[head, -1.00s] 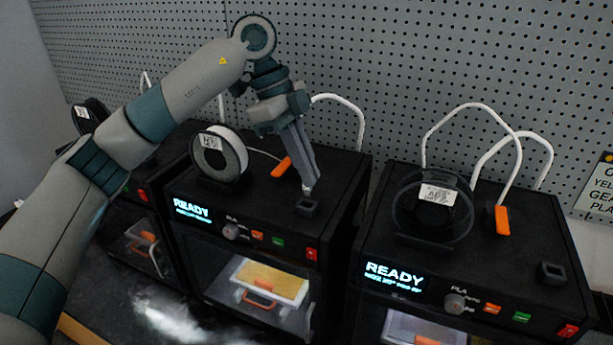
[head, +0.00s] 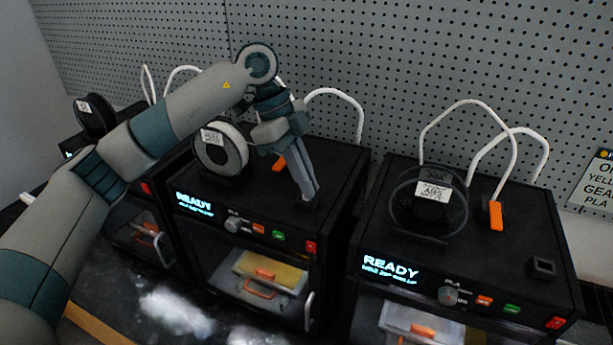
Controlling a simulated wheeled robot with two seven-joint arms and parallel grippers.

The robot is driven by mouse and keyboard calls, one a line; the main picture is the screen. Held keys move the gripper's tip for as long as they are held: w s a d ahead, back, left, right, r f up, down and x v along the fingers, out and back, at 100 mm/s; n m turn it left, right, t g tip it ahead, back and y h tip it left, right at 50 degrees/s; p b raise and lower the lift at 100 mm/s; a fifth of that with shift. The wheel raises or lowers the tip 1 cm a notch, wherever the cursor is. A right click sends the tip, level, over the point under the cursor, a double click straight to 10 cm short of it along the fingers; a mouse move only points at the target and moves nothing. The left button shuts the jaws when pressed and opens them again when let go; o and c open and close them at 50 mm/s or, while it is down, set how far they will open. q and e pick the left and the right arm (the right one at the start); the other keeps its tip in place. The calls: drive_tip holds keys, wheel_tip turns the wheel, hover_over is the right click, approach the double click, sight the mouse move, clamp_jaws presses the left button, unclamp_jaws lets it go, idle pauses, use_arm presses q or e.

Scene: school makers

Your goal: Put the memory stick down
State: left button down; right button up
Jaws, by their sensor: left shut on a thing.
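My left gripper (head: 308,196) points down at the top of the middle printer (head: 345,185), near its front right corner. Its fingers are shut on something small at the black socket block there. I take this to be the memory stick, but the fingers and the block hide it, so I cannot tell how far it sits in the block. My right gripper is not in view.
A white spool (head: 221,150) stands left of my gripper on the middle printer. The right printer (head: 480,262) carries a dark spool (head: 428,205) and an empty-looking black block (head: 541,267). White tubes arch behind. A pegboard (head: 400,60) closes the back.

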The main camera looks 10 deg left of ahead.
use_arm(q)
drive_tip(key=c, duration=1.9)
unclamp_jaws()
drive_tip(key=shift+w+a+r+b, duration=0.1)
drive_tip(key=shift+a+r+b, duration=0.25)
drive_tip(key=shift+r+b, duration=0.3)
drive_tip(key=shift+b+v, duration=2.6)
drive_tip(key=shift+v, duration=2.75)
drive_tip(key=shift+d, duration=0.15)
